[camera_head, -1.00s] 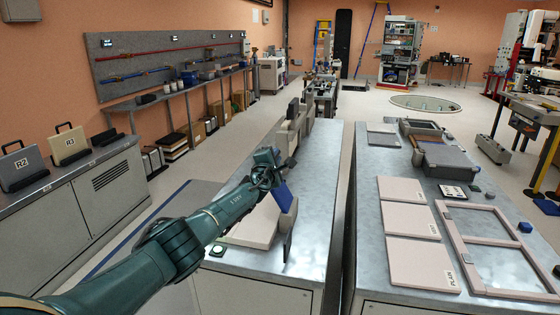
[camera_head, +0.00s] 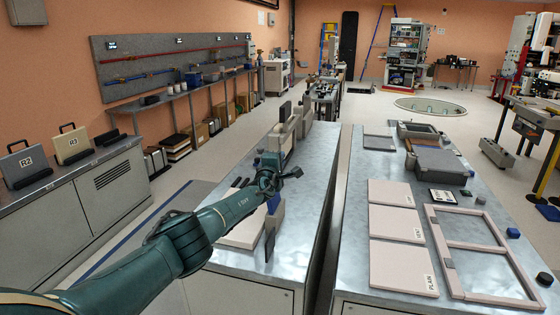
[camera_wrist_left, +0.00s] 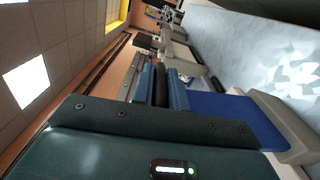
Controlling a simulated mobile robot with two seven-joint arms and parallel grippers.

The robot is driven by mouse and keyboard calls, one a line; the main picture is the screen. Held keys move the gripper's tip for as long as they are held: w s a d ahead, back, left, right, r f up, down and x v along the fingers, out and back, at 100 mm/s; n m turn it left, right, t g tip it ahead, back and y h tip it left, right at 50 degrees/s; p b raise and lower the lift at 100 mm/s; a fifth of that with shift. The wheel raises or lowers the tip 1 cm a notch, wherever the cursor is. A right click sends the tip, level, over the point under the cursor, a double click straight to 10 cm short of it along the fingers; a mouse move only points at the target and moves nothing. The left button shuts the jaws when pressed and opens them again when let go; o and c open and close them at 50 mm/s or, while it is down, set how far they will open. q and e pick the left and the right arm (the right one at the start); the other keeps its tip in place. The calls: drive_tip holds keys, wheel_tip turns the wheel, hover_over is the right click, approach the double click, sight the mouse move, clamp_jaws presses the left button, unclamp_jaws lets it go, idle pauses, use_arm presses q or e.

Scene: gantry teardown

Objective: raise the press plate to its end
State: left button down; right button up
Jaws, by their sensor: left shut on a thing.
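My left gripper (camera_head: 268,180) reaches in from the left over the near bench. It is shut on a dark round bar (camera_wrist_left: 161,85), seen between its two blue finger pads in the left wrist view. The blue plate (camera_head: 273,203), which I take to be the press plate, stands just below and beside the gripper, against a grey-beige block (camera_head: 276,222). The plate also shows large in the left wrist view (camera_wrist_left: 235,115). The gripper and forearm hide part of this fixture, so I cannot tell how high the plate stands. My right gripper is in neither view.
A pale flat panel (camera_head: 243,234) lies on the near bench (camera_head: 305,185) beside the fixture. A thin dark upright plate (camera_head: 270,246) stands at its front. The right bench holds pale panels (camera_head: 396,226), a pink frame (camera_head: 452,274) and a grey box (camera_head: 440,165). A narrow gap separates the benches.

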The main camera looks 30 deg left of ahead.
use_arm(q)
drive_tip(key=shift+w+d+r, duration=0.1)
drive_tip(key=shift+r, duration=0.1)
drive_tip(key=c, duration=1.6)
unclamp_jaws()
drive_tip(key=shift+d, duration=0.1)
drive_tip(key=shift+o, duration=1)
drive_tip(key=shift+f, duration=0.2)
